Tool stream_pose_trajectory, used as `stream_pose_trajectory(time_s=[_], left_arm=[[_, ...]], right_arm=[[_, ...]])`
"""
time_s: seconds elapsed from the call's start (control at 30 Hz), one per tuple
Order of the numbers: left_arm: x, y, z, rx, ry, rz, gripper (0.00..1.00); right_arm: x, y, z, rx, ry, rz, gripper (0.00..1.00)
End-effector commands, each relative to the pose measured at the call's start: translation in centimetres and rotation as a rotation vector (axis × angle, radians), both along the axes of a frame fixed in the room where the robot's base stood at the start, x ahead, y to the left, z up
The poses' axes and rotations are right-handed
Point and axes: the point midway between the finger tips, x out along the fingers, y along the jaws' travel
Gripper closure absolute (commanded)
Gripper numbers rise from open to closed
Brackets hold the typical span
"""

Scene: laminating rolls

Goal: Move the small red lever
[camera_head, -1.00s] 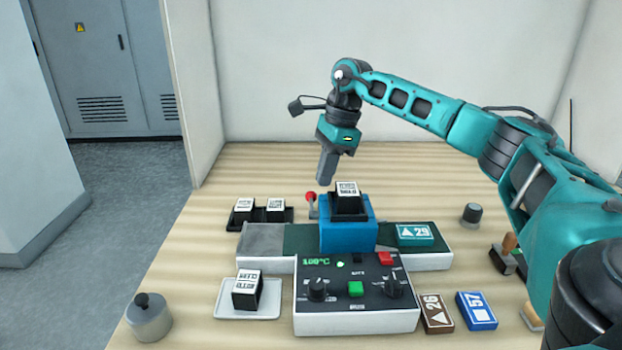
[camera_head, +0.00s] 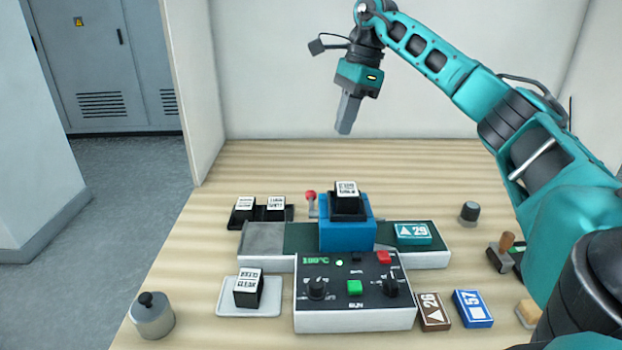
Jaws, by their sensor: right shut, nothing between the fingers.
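The small red lever (camera_head: 311,196) has a round red knob on a short grey stem. It stands upright at the left side of the blue press block (camera_head: 347,236), behind the machine's belt. My right gripper (camera_head: 344,130) is shut and empty, pointing down in the air above and behind the block, clear of the lever. My left gripper is not in view.
A control box (camera_head: 355,321) with knobs and buttons stands in front. A black tray (camera_head: 260,215) with two stamp blocks lies left of the lever. A white dish (camera_head: 270,303) holds another block. Boxes and a grey weight (camera_head: 152,316) stand near the front.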

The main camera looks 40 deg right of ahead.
Motion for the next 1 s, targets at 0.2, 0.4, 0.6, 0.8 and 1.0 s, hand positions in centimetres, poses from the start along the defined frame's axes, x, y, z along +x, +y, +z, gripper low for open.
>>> stream_pose_trajectory(time_s=[0.2, 0.4, 0.6, 0.8, 1.0], left_arm=[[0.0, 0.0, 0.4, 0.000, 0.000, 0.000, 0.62], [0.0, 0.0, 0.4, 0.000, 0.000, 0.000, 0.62], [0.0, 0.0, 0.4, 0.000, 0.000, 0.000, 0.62], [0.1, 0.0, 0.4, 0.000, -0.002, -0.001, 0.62], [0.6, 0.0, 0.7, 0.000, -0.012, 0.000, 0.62]], right_arm=[[-0.2, -0.4, 2.1, 0.001, 0.000, 0.000, 1.00], [-0.2, -0.5, 2.3, 0.000, 0.001, 0.000, 1.00], [-0.2, -0.5, 2.2, 0.000, 0.001, 0.000, 1.00], [-0.2, -0.5, 2.2, 0.000, 0.000, 0.000, 1.00], [-0.2, -0.5, 2.2, 0.000, 0.000, -0.001, 1.00]])
